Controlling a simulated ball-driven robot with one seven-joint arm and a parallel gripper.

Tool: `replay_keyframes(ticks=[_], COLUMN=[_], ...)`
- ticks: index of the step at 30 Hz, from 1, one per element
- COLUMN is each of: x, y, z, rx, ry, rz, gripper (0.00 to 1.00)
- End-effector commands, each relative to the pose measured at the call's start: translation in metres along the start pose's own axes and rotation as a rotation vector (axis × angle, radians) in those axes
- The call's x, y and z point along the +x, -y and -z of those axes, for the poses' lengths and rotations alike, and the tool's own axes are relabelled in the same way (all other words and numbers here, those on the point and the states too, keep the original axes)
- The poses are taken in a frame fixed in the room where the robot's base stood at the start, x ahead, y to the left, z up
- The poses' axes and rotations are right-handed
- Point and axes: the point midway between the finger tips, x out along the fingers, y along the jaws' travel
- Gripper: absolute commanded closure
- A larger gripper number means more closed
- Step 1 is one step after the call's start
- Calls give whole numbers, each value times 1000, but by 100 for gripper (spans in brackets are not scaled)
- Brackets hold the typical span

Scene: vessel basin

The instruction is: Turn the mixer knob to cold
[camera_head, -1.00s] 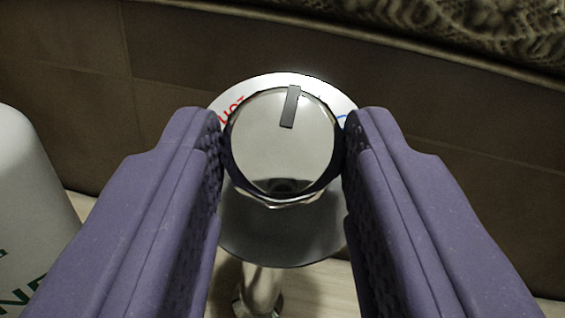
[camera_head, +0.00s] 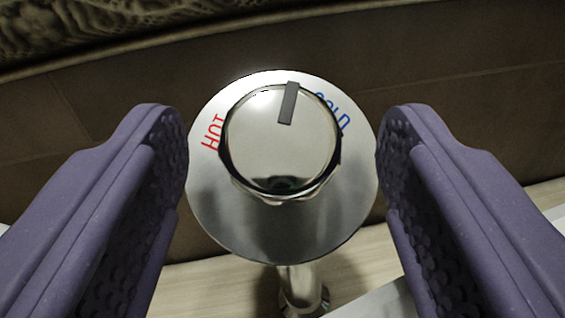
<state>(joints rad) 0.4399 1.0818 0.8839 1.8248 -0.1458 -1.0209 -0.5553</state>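The mixer knob (camera_head: 280,150) is a round chrome knob on a round metal plate (camera_head: 285,230). The plate has a red HOT label (camera_head: 213,132) at the upper left and a blue COLD label (camera_head: 332,111) at the upper right, partly hidden by the knob. The knob's dark pointer mark (camera_head: 289,103) is near the top, slightly right of centre, between the two labels and closer to COLD. My gripper (camera_head: 283,150) is open, with one purple finger on each side of the knob and a clear gap to it on both sides.
A brown tiled wall (camera_head: 450,85) stands behind the knob, with a patterned dark band (camera_head: 90,30) above it at the upper left. A chrome stem (camera_head: 298,285) under the plate meets a light wooden surface (camera_head: 210,285).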

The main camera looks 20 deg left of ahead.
Motion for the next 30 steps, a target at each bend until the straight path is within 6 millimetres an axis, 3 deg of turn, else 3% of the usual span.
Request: replay_keyframes(ticks=[9,21,30], x=[-4,-69,-78], y=[0,0,0], z=[0,1,0], rx=[-1,-1,0], ry=[1,2,0], rz=[2,1,0], gripper=[34,34,34])
